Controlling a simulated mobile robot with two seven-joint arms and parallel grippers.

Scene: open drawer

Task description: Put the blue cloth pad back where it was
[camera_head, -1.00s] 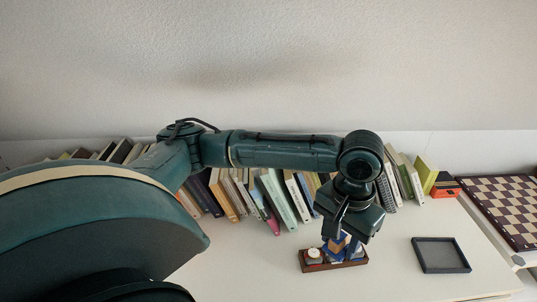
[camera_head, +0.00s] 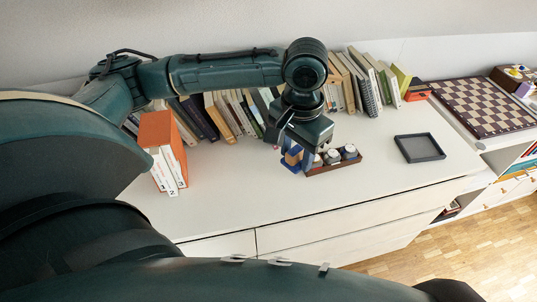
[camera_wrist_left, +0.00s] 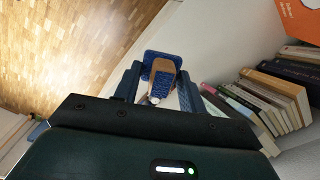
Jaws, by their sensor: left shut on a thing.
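The blue cloth pad (camera_head: 290,165) with a tan wooden-looking part is held in my left gripper (camera_head: 296,150), just left of a brown wooden rack (camera_head: 340,166). In the left wrist view the pad (camera_wrist_left: 152,58) shows between the fingertips of my left gripper (camera_wrist_left: 160,85), with the tan part and a small white piece nearer the camera. The rack holds several small round white-topped pieces, and my gripper partly covers its left end. I cannot tell whether the pad touches the white top. My right gripper is not in view.
A dark grey shallow tray (camera_head: 419,147) lies on the white cabinet top (camera_head: 240,190) to the right. A row of books (camera_head: 230,113) stands behind, orange-and-white books (camera_head: 165,150) stand at left, and a chessboard (camera_head: 483,105) is at far right. The front middle is clear.

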